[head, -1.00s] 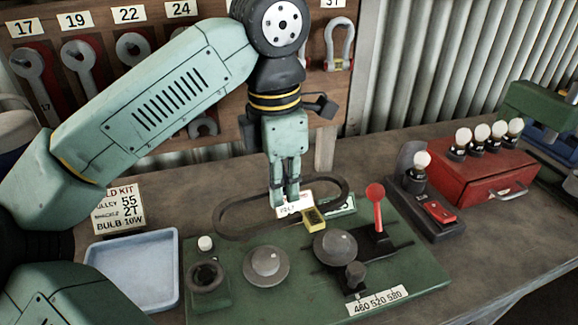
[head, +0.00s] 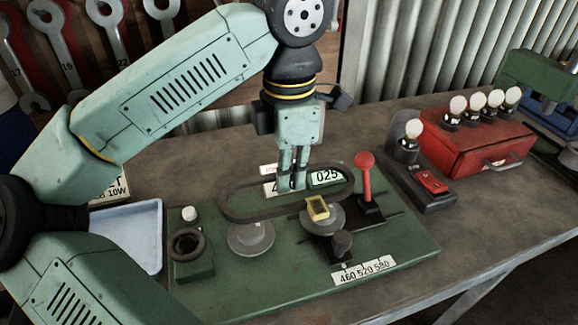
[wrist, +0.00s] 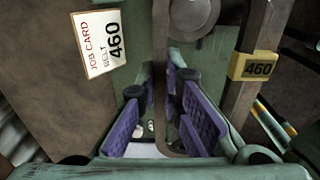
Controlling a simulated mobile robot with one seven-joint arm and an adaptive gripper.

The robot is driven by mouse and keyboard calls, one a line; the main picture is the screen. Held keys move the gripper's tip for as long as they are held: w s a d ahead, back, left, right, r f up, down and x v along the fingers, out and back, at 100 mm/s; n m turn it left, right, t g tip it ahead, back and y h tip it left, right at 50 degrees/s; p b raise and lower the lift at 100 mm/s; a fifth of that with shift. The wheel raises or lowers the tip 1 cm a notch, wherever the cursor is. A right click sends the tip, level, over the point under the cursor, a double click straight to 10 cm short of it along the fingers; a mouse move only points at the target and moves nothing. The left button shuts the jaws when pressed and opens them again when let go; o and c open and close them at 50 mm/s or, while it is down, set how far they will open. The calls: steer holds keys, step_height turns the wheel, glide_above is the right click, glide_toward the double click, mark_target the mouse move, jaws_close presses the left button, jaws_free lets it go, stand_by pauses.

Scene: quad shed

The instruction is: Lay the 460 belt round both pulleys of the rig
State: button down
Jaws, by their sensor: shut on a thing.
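The 460 belt (head: 232,208) is a dark oval loop with a yellow tag (head: 317,208); the wrist view shows "460" on the tag (wrist: 255,67). My gripper (head: 291,186) points down and is shut on the belt's back run, seen between the purple finger pads in the wrist view. The belt appears held above the green rig board (head: 290,275). Its front run crosses the picture just behind the left pulley (head: 250,240) and by the right pulley (head: 322,219), partly hidden by the tag. I cannot tell its height over them.
A red-knobbed lever (head: 366,178) stands right of the right pulley. A 460/520/580 scale (head: 363,271) lies in front. A job card (wrist: 100,43) reads belt 460. A lamp stand (head: 412,150), red box with bulbs (head: 478,150) and blue tray (head: 130,232) flank the rig.

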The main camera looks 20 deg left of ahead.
mark_target(289, 217)
steer(key=shift+f+b, duration=1.9)
steer(key=shift+f, duration=1.25)
steer(key=shift+s+d+f+b, duration=0.1)
steer(key=shift+s+f+b, duration=0.2)
steer(key=shift+f+b, duration=0.25)
steer(key=c, duration=2.1)
jaws_free()
steer(key=o, duration=0.3)
steer(key=shift+w+f, duration=0.2)
steer(key=shift+w, duration=0.1)
steer(key=shift+o, duration=1)
steer(key=shift+r, duration=0.25)
